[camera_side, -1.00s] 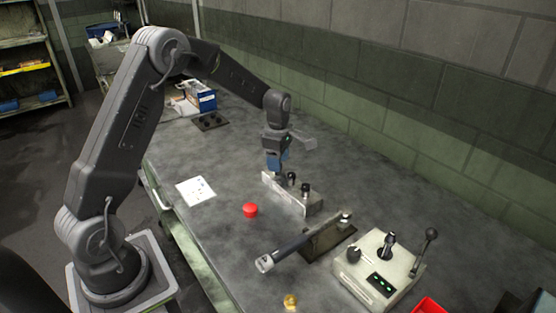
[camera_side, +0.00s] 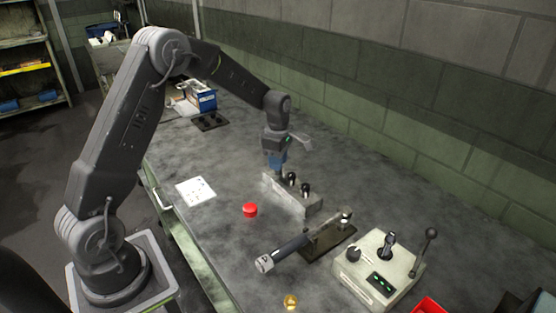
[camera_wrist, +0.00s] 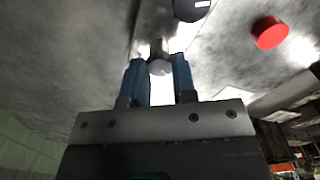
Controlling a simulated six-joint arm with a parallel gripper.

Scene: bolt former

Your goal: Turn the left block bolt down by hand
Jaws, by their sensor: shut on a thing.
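A grey metal block (camera_side: 299,204) stands on the bench in the side view, with a row of dark-headed bolts along its top. My gripper (camera_side: 277,170) points down over the block's left end and hides the left bolt there. In the wrist view my two blue fingers (camera_wrist: 159,72) are closed around the round grey head of the left bolt (camera_wrist: 159,67). The middle bolt (camera_side: 292,178) and the right bolt (camera_side: 306,188) stand free beside my gripper. A dark round bolt head (camera_wrist: 191,8) also shows at the top of the wrist view. The left bolt's thread is hidden.
A red round button (camera_side: 250,210) sits in front of the block. A dark-handled tool (camera_side: 290,251) lies nearer, beside a control box (camera_side: 378,272) with levers. A white sheet (camera_side: 196,191) lies to the left. The wall stands behind the bench.

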